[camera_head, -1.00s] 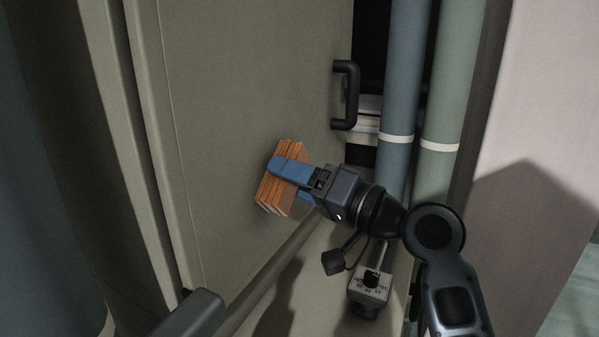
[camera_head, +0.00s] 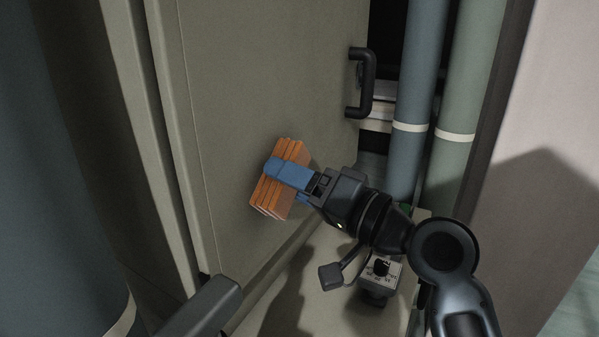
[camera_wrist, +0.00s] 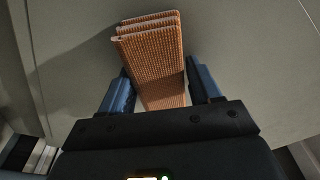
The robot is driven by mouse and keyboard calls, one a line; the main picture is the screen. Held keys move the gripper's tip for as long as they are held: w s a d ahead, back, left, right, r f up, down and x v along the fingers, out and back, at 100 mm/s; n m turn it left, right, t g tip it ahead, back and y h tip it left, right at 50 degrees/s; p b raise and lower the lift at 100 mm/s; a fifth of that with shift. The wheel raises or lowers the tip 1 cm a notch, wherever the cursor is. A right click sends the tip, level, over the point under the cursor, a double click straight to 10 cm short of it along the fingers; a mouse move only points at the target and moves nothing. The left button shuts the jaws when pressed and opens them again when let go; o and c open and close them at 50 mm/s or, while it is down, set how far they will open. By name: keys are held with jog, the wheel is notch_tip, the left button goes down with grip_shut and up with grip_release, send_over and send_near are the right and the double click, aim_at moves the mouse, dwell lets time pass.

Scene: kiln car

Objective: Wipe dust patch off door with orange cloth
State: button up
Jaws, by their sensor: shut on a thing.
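My gripper (camera_head: 287,181) is shut on the folded orange cloth (camera_head: 269,196), with its blue fingers on either side. The cloth also shows in the wrist view (camera_wrist: 154,66), ribbed and in several layers, extending past the fingers toward the door. The door (camera_head: 255,85) is a large grey-green panel with a black handle (camera_head: 364,83) at its right edge. The cloth is at the lower part of the door, touching it or very near; I cannot tell which. No dust patch can be made out on the visible panel.
A blue pipe (camera_head: 416,80) and a green pipe (camera_head: 462,80) run upright right of the door. A box with a black dial (camera_head: 381,272) sits below my wrist. A pale wall (camera_head: 545,120) is at the far right.

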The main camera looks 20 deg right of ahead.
aim_at(254, 186)
jog(key=shift+a, duration=0.1)
jog(key=shift+s+a+p, duration=0.35)
jog(key=shift+s+a, duration=0.35)
jog(key=shift+a, duration=0.2)
jog(key=shift+s+a+p, duration=0.3)
jog(key=shift+s+a, duration=0.35)
jog(key=shift+a, duration=0.2)
jog(key=b+v, duration=0.1)
jog(key=v, duration=0.6)
jog(key=shift+w+d+r+b, duration=0.2)
jog(key=shift+d+r+b, duration=0.1)
jog(key=shift+d+b, duration=0.1)
